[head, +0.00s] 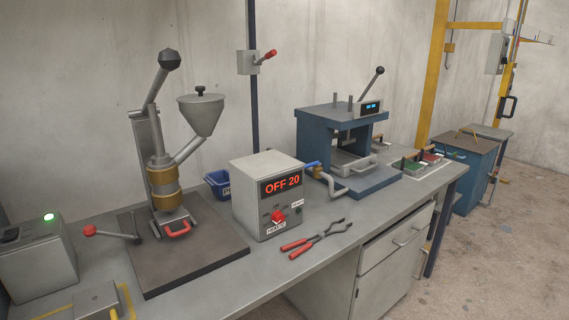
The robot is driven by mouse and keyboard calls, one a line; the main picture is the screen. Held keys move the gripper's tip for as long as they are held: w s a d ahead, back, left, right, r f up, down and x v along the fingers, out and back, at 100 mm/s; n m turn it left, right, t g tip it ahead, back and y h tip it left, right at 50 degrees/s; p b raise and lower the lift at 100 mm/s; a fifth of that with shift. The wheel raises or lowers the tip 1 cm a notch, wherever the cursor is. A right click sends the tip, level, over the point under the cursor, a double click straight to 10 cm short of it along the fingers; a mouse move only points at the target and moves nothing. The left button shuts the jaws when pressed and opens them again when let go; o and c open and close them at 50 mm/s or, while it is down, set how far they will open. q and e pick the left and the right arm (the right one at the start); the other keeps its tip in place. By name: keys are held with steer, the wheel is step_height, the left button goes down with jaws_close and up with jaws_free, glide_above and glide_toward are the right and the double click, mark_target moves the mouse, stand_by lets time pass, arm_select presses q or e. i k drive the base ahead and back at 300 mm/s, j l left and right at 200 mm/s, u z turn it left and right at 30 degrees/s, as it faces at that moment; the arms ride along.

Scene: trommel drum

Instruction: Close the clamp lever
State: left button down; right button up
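A small lever with a red ball knob (108,234) lies nearly level at the left of the hand press (164,175). Its rod runs from the knob at the left to a short grey post on the dark base plate (195,262). It looks like the clamp lever, but no label shows. Beside it, at the foot of the press under the brass-coloured band, is a grey block with a red U-shaped handle (178,230). Whether the block is clamped cannot be told. Neither of my grippers is in view.
A control box (267,195) reading "OFF 20" stands right of the press. Red-handled tongs (316,238) lie before it on the bench. A grey box with a green light (37,255) stands at left. A blue press (345,145) is farther right.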

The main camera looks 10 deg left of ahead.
mark_target(89, 230)
steer(key=u, duration=1.55)
